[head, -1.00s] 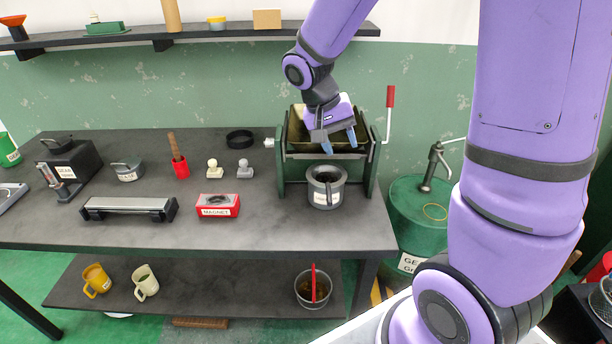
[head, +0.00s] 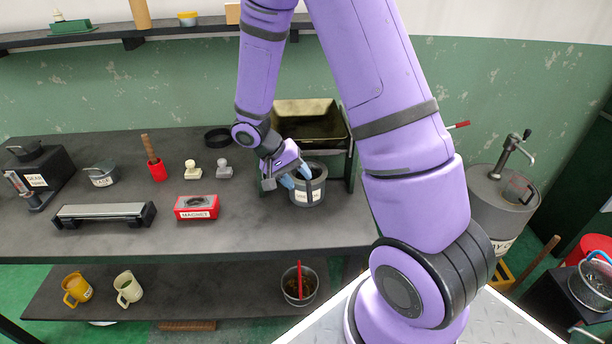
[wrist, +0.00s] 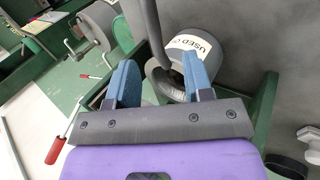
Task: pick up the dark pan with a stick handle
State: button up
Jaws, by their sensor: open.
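A round dark grey pan (head: 316,191) with a white label stands at the right part of the bench top, in front of the hopper machine. In the wrist view the pan (wrist: 212,66) has a label beginning "USED O". A dark stick (wrist: 152,28) runs from its mouth toward the top edge there, and seems to be its handle. My gripper (head: 296,177) is open and tilted at the pan's left rim. In the wrist view its blue fingers (wrist: 160,66) straddle the stick's lower part. Contact cannot be told. The fingers partly hide the pan.
A green-framed hopper (head: 310,121) stands behind the pan. The bench front (head: 280,235) is clear. A bucket (head: 299,287) stands on the shelf below.

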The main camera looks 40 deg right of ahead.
aim_at(307, 186)
jog(key=shift+x, duration=2.75)
jog(key=shift+w+d, duration=0.15)
grip_shut()
